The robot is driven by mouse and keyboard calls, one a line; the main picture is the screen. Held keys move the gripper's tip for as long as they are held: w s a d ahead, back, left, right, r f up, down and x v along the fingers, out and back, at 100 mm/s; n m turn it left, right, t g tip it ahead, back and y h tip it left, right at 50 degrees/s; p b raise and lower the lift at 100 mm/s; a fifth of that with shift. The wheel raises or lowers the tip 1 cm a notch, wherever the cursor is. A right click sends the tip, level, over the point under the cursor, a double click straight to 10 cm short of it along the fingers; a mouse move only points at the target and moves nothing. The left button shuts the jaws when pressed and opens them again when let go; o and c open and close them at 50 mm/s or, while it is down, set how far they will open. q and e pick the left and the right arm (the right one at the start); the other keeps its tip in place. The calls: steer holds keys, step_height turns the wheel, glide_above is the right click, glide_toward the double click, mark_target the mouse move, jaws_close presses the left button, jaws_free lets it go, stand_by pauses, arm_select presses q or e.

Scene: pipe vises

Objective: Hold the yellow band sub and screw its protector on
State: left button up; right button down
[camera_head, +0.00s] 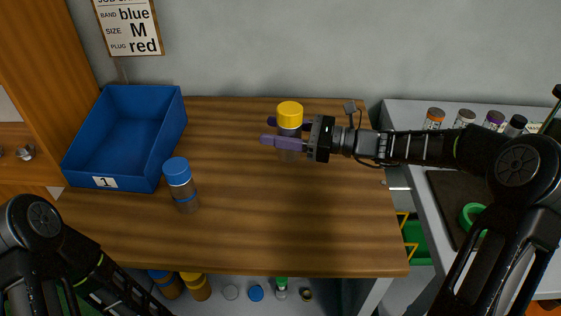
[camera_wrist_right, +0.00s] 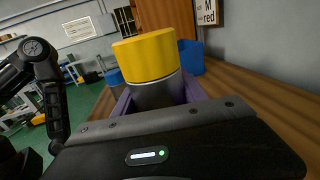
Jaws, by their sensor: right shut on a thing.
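My right gripper (camera_head: 287,131) reaches in from the right over the back of the wooden table. Its purple fingers are shut on a grey cylindrical sub (camera_head: 288,155), held upright. A yellow cap-like protector (camera_head: 290,113) sits on the sub's top; how far it is screwed on cannot be told. In the right wrist view the yellow protector (camera_wrist_right: 147,55) rises above the grey body (camera_wrist_right: 158,93) between the fingers. The fingers hide any band on the sub. Whether the sub's bottom touches the table is unclear. My left arm shows at the lower left, its gripper out of frame.
A blue-capped grey sub (camera_head: 183,190) stands on the table, right of a blue bin (camera_head: 113,150) labelled 1. A sign (camera_head: 128,27) reads blue, M, red. Several capped pieces stand on the right bench (camera_head: 400,115). The table's middle and front are clear.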

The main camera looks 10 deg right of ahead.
steer(key=shift+f, duration=1.85)
steer(key=shift+f, duration=1.85)
steer(key=shift+f, duration=0.2)
steer(key=c, duration=0.6)
jaws_free()
steer(key=shift+c, duration=0.2)
steer(key=shift+r, duration=0.1)
